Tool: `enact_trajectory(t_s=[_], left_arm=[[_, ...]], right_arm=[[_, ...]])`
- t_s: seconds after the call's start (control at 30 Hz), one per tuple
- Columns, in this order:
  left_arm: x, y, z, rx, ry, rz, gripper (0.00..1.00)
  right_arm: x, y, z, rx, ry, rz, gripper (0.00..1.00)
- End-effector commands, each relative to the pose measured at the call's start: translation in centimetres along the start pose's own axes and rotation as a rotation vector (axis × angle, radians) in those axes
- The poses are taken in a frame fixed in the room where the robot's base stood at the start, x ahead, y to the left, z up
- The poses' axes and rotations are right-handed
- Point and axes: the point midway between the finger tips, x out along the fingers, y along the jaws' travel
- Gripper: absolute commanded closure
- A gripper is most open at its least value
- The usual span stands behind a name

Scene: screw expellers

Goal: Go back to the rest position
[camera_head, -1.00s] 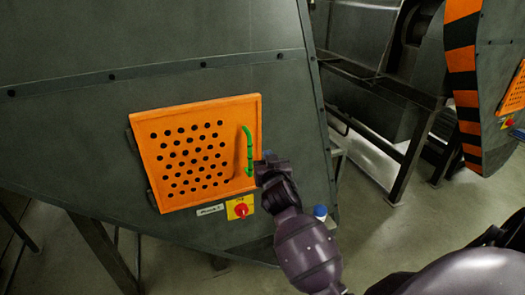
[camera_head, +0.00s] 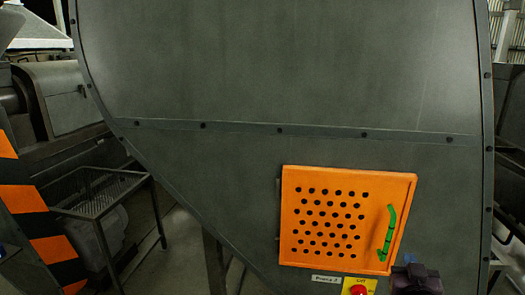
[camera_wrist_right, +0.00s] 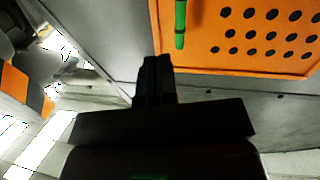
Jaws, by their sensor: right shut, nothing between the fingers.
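The green handle (camera_head: 389,232) stands upright near the door's right edge. In the right wrist view my right gripper (camera_wrist_right: 156,68) is shut and empty, its fingers pointing up the picture. The green handle (camera_wrist_right: 180,22) and the orange door (camera_wrist_right: 210,60) lie beyond the fingertips, and the gripper is apart from the handle. My left gripper is out of view.
The door is on a large grey machine housing (camera_head: 270,80). Below it are a red knob (camera_head: 359,291) on a yellow plate and a label (camera_head: 326,279). A mesh-topped stand (camera_head: 98,195) and an orange-and-black striped panel (camera_head: 30,200) are at the left.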

Motion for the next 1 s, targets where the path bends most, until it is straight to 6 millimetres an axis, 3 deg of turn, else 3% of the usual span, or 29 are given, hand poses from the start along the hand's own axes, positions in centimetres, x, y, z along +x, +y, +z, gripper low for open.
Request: enact_trajectory(t_s=[0.17, 0.37, 0.6, 0.7, 0.83, 1.0], left_arm=[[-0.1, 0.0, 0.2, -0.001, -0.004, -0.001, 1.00], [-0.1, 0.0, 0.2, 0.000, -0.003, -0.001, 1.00], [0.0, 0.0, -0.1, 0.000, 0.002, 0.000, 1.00], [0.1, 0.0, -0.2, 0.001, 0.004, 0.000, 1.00], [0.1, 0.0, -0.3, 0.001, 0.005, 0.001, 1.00], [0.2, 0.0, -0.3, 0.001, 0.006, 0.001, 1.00]], right_arm=[[-2.1, -2.8, 2.9, -0.051, -0.042, -0.130, 1.00], [-6.8, -4.7, 8.7, -0.086, -0.142, -0.266, 1.00], [-16.2, -4.9, 17.5, -0.069, -0.345, -0.393, 1.00], [-19.6, -4.3, 20.1, -0.073, -0.420, -0.411, 1.00], [-22.3, -3.3, 21.9, -0.087, -0.477, -0.412, 1.00], [-23.3, -2.6, 22.6, -0.091, -0.500, -0.405, 1.00]])
